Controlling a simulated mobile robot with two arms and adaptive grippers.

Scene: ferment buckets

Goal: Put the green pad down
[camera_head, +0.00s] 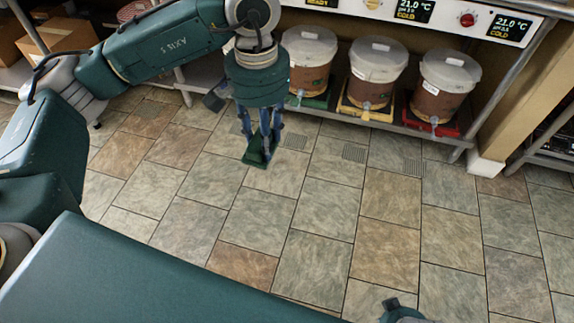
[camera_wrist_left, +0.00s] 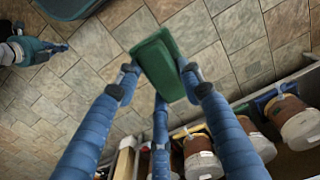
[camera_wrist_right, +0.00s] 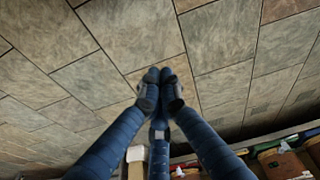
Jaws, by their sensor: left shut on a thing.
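My left gripper (camera_head: 262,140) is shut on the green pad (camera_head: 256,153) and holds it above the tiled floor, in front of the lower shelf. In the left wrist view the green pad (camera_wrist_left: 162,66) sits tilted between the blue fingers (camera_wrist_left: 160,85). My right gripper (camera_wrist_right: 158,88) shows in the right wrist view with its fingertips together and nothing between them, over bare floor. In the head view only a small part of my right arm shows at the bottom edge.
Three lidded brown buckets (camera_head: 310,62) stand on the lower shelf, on a green mat (camera_head: 320,101), a yellow mat (camera_head: 364,114) and a red mat (camera_head: 433,129). A dark blue item (camera_head: 214,101) lies left of them. Cardboard boxes (camera_head: 62,37) stand at left. Front floor is clear.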

